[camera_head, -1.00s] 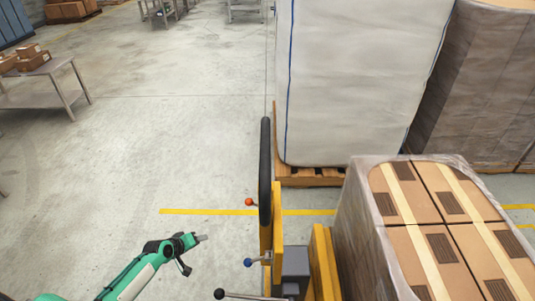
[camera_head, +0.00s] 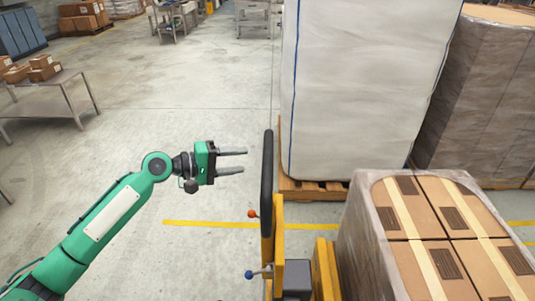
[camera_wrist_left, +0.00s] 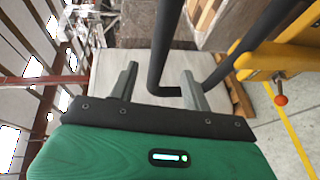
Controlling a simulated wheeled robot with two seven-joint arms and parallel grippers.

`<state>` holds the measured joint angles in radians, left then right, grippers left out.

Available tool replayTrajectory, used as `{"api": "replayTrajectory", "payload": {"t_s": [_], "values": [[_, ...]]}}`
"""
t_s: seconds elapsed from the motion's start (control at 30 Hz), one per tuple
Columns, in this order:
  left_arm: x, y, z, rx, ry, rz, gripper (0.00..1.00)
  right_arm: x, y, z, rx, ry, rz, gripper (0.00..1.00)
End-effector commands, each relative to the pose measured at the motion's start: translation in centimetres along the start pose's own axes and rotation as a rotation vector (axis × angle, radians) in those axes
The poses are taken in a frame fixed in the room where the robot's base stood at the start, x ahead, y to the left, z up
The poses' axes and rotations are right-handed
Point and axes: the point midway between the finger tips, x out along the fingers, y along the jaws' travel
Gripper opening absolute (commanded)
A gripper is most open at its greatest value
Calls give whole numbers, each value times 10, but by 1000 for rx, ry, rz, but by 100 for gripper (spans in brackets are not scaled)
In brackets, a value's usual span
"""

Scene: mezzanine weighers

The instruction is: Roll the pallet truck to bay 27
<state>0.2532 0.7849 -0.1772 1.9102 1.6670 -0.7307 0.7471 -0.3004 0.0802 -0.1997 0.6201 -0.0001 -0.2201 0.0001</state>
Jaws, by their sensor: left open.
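The pallet truck shows its black handle (camera_head: 267,185) edge-on, upright above a yellow body (camera_head: 279,235) with red and blue knobbed levers. My left gripper (camera_head: 244,161) is open and empty, pointing right, a short gap left of the handle. In the left wrist view the black handle bar (camera_wrist_left: 167,45) stands ahead between the open fingers, not gripped. The yellow body (camera_wrist_left: 285,55) is at the right there. The truck's lower parts are out of frame. No bay 27 marking is readable. My right gripper is not in view.
A wrapped carton stack (camera_head: 365,240) stands right of the truck; I cannot tell whether it rests on it. A tall white bulk bag (camera_head: 365,90) on a wooden pallet and another wrapped stack (camera_head: 480,100) stand beyond. A steel table (camera_head: 55,95) is far left. Floor at left is open.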

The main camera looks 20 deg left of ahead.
Motion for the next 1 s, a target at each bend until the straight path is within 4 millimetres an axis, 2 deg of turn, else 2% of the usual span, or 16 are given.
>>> {"api": "replayTrajectory", "payload": {"t_s": [0.03,0.2,0.4,0.6,0.87,1.0], "values": [[11,7,0,-1,-2,4,49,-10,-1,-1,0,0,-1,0],[47,6,0,-2,0,3,49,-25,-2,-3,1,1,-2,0],[78,3,0,-1,0,1,49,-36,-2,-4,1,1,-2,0],[91,1,0,1,1,0,49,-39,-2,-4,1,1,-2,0],[92,0,0,2,1,-1,49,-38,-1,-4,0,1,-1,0],[92,0,0,2,1,-1,25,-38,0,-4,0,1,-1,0]]}}
